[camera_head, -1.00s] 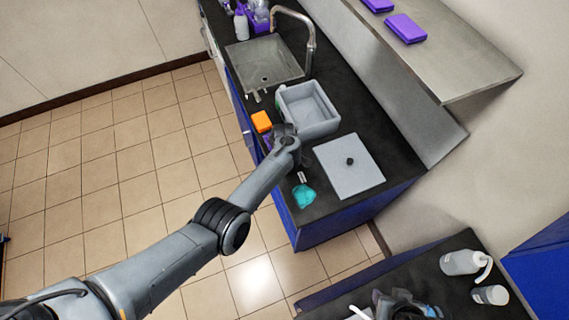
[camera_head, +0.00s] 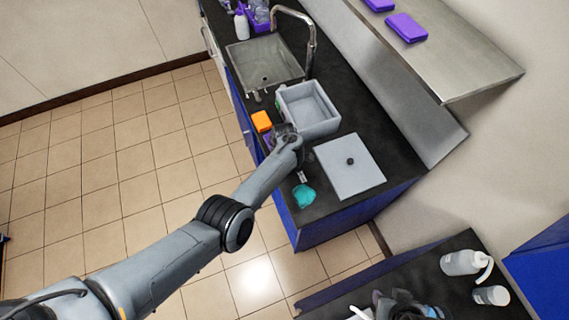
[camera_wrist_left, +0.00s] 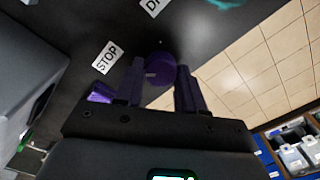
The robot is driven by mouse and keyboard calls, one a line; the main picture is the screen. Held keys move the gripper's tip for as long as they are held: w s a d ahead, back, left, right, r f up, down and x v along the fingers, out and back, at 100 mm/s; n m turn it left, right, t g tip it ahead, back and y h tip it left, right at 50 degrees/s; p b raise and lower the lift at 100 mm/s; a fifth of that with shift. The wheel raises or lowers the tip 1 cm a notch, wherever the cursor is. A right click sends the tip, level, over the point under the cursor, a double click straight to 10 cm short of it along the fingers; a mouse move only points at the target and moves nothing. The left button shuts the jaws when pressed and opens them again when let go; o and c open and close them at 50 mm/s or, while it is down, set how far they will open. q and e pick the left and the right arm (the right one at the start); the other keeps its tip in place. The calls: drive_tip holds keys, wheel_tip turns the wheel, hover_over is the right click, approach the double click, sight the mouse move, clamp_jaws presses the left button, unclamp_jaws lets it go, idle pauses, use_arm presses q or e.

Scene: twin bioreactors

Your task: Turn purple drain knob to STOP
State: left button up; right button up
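The purple drain knob (camera_wrist_left: 160,68) is round and sits on the black counter in the left wrist view, with a small pale mark near its left side. A white STOP label (camera_wrist_left: 108,58) lies to its left. Another white label (camera_wrist_left: 153,4), cut by the top edge, starts with "D". My left gripper (camera_wrist_left: 159,72) has one finger on each side of the knob, close to its edges; whether they touch it is unclear. In the head view the left wrist covers the knob, and the gripper (camera_head: 281,132) is mostly hidden.
An orange block (camera_head: 262,121), grey basin (camera_head: 335,125), sink (camera_head: 250,50), flat grey lid (camera_head: 350,167) and turquoise item (camera_head: 303,196) are around the left arm on the black counter. A shelf (camera_head: 440,60) with purple boxes overhangs behind. Bottles (camera_head: 460,263) stand on the lower counter.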

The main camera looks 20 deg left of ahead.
use_arm(q)
drive_tip(key=o, duration=0.4)
wheel_tip(320, 180, up, 11)
drive_tip(key=p, duration=0.4)
drive_tip(key=shift+f, duration=0.2)
idle(0.3)
